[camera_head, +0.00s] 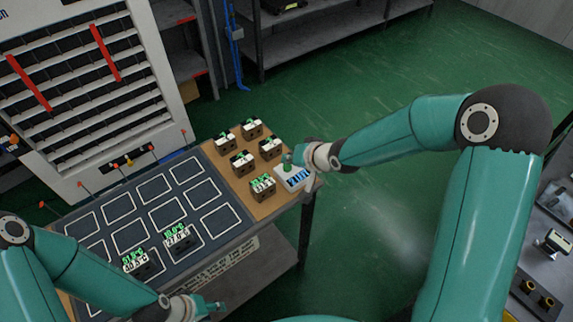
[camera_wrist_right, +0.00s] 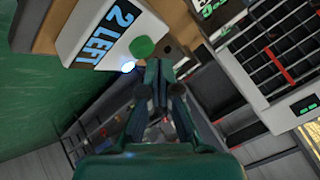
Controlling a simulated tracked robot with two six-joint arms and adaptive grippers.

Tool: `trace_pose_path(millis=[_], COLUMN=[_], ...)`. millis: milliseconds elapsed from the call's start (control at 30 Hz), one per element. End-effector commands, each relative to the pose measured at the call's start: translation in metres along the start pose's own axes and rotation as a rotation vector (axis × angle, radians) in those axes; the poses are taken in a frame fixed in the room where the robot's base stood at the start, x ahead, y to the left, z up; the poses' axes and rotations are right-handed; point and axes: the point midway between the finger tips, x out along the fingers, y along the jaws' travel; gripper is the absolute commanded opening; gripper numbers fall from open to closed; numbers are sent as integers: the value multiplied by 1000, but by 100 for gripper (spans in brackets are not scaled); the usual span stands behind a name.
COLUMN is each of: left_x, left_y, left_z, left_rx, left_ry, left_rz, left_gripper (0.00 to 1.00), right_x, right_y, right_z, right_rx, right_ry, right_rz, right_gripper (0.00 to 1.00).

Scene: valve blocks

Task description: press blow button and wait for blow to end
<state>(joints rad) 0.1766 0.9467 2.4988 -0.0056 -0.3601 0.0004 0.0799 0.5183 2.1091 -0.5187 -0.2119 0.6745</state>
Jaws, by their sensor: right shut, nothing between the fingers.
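A white button box (camera_head: 296,180) sits at the right end of the table, with a blue-lit display. In the right wrist view the box (camera_wrist_right: 75,50) shows "2 LEFT" on its display, a round green button (camera_wrist_right: 142,47) and a glowing white light (camera_wrist_right: 127,67) beside it. My right gripper (camera_head: 290,158) is shut and empty at the box. In the right wrist view its fingertips (camera_wrist_right: 156,72) are right by the green button; I cannot tell whether they touch it. My left gripper (camera_head: 214,306) is low over the table's front edge, its fingers too small to judge.
Several valve blocks (camera_head: 243,163) stand on the brown board (camera_head: 237,190) beside the box. Two blocks with green displays (camera_head: 178,238) stand on the dark mat (camera_head: 205,172) with white outlined squares. A slatted rack (camera_head: 85,90) stands behind. Green floor lies open to the right.

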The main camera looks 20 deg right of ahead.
Motion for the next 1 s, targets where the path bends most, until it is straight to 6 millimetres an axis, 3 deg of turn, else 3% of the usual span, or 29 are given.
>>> trace_pose_path(millis=[500, 1000], left_x=[-50, -50], left_y=[18, 18], left_z=[0, 0], left_rx=[0, 0], left_ry=[0, 0], left_rz=[0, 0], left_gripper=[40, 40], right_x=[-38, -38], right_y=[-28, -28], right_z=[-28, -28], right_rx=[-1, -1], right_ry=[0, 0], right_rz=[0, 0], right_gripper=[0, 0])
